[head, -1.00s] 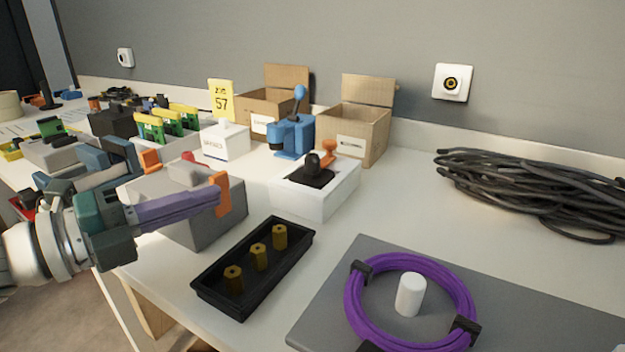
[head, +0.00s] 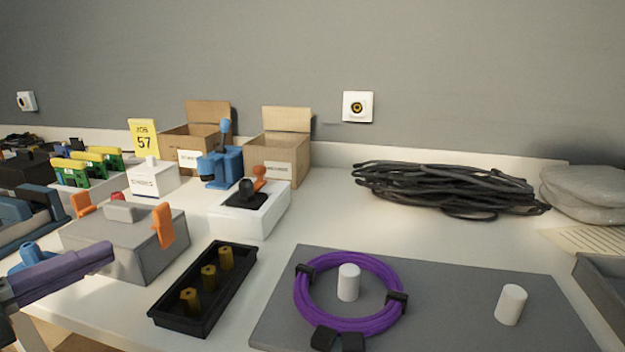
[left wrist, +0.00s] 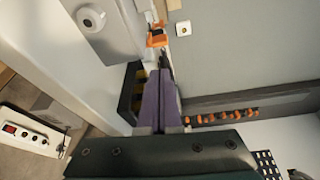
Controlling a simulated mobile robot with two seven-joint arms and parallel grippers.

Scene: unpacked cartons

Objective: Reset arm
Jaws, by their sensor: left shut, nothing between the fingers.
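My left gripper (head: 103,254) is at the lower left of the head view, its purple fingers closed together and pointing right. They are in front of the grey box with orange clips (head: 118,250), and I cannot tell if they touch it. In the left wrist view the same fingers (left wrist: 161,80) lie side by side with nothing between them. My right gripper is in neither view.
A black tray (head: 158,318) with brass pieces is right of the grey box. A purple cable ring (head: 300,290) lies on a grey mat (head: 440,335). Open cartons (head: 278,160) stand at the wall by a black cable bundle (head: 440,188). Bare tabletop (head: 330,220) lies between.

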